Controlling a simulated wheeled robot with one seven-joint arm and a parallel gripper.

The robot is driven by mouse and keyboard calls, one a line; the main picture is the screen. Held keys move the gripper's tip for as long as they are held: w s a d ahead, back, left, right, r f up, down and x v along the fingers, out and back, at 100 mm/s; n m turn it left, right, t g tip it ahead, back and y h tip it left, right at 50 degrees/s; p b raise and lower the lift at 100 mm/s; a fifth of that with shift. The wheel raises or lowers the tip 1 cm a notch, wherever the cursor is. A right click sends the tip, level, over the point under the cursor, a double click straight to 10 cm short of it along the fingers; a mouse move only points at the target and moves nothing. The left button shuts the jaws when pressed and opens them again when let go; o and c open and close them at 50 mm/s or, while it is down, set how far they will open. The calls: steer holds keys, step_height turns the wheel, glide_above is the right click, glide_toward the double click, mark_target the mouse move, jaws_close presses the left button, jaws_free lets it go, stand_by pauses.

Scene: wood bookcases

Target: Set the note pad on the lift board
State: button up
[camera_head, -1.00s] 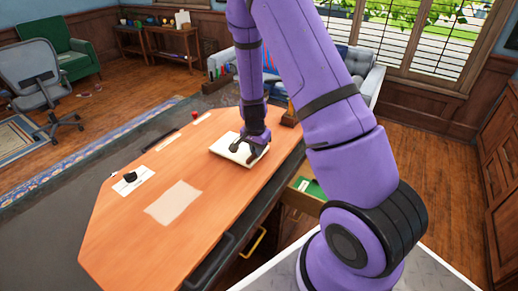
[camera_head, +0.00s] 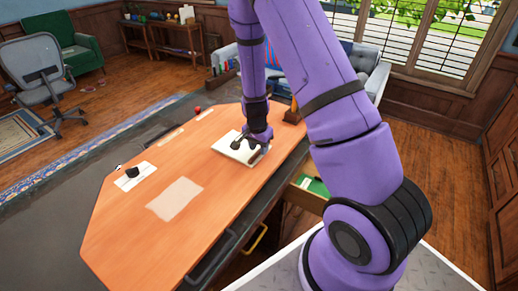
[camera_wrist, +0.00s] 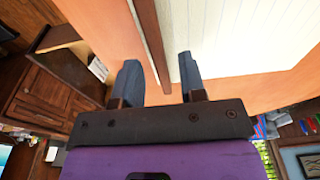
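The note pad (camera_head: 231,152) is a cream pad lying flat on the orange-brown desk top, near its right edge. In the wrist view its lined page (camera_wrist: 243,35) and brown bound edge (camera_wrist: 148,40) show large. My gripper (camera_head: 256,146) is low over the pad's right part in the head view. In the wrist view my gripper (camera_wrist: 158,82) is open, its two dark fingers apart on either side of the brown edge; I cannot tell whether they touch it. No lift board can be told for sure; a pale flat rectangle (camera_head: 175,199) lies on the desk nearer the front.
A white sheet with a black object (camera_head: 134,175) lies at the desk's left, and a small red item (camera_head: 197,109) at the far edge. A wooden block (camera_head: 292,116) stands right of the pad. An open drawer (camera_head: 308,195) juts out below.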

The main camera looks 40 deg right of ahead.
steer(key=s+a+r+n+t+y, duration=0.1)
steer(key=s+a+r+n, duration=0.15)
steer(key=r, duration=0.95)
steer(key=s+a+r+n+y, duration=0.1)
steer(key=s+a+r, duration=0.15)
steer(key=r, duration=0.85)
steer(key=s+a+r+n+t, duration=0.1)
steer(key=s+a+r+n, duration=0.2)
steer(key=s+r+n, duration=0.2)
steer(key=s+a+r+n+t, duration=0.2)
steer(key=s+r+n, duration=0.3)
steer(key=s+r, duration=0.6)
steer(key=s+a, duration=0.1)
steer(key=s, duration=0.4)
steer(key=shift+s+r+t+h, duration=0.3)
steer(key=shift+s+h, duration=0.1)
